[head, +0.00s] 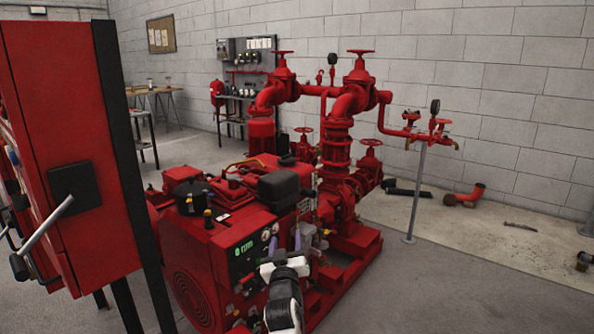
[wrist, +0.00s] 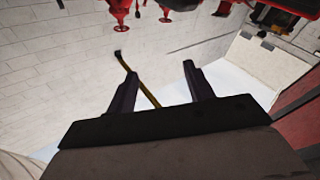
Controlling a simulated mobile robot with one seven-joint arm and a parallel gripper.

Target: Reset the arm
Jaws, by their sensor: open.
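My gripper (head: 286,240) is in front of the red pump unit, close to its control panel (head: 248,252) with the green "0 rpm" readout. My white and black arm reaches up to it from the bottom of the head view. In the wrist view my gripper (wrist: 160,72) has its two dark fingers spread apart with nothing held between them. A thin yellow-black strip (wrist: 147,90) shows behind the fingers; I cannot tell what it is. Whether the fingers touch the panel is unclear in the head view.
A tall red cabinet (head: 60,150) with a lever handle (head: 47,224) stands close on the left. Red pipes and valves (head: 340,130) rise behind the engine. A thin grey post (head: 415,195) stands to the right. The floor at front right (head: 470,290) is clear.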

